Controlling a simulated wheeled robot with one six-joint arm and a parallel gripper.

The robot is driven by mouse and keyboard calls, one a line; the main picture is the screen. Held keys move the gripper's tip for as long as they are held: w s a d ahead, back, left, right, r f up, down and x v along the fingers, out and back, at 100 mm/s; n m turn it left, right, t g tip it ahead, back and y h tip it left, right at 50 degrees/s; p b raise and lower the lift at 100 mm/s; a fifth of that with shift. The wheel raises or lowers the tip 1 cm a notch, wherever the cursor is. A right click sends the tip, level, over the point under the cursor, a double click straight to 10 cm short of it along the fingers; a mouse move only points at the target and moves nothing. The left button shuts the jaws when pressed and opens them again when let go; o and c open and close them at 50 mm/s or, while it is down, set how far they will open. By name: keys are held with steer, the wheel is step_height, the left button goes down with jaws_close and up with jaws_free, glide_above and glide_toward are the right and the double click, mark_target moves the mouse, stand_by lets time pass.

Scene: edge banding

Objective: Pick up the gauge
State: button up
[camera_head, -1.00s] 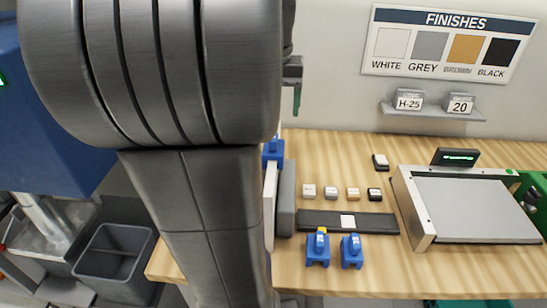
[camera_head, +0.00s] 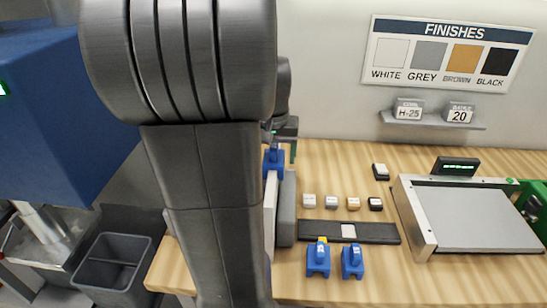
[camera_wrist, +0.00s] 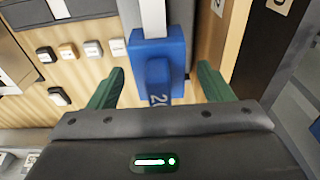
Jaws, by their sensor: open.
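A blue gauge (camera_wrist: 158,65) with a raised blue grip and a partly visible "20" fills the middle of the wrist view. It sits at the far end of an upright white-edged panel and shows in the head view (camera_head: 273,163) too. My gripper (camera_wrist: 162,72) is open, with one green finger on each side of the gauge's grip, apart from it. In the head view my gripper (camera_head: 282,148) is just above and behind the gauge, partly hidden by my arm.
A grey block (camera_head: 286,205) stands beside the panel. Several small sample blocks (camera_head: 331,202) and a dark strip with a white square (camera_head: 375,234) lie to the right. A grey-topped machine (camera_head: 470,215) stands further right. A finishes board (camera_head: 447,50) and a shelf (camera_head: 432,120) are on the wall.

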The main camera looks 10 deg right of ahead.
steer(key=shift+f, duration=0.65)
steer(key=c, duration=1.2)
step_height(320, 180, up, 10)
steer(key=shift+w+f, duration=0.1)
step_height(320, 180, up, 7)
steer(key=p, duration=0.5)
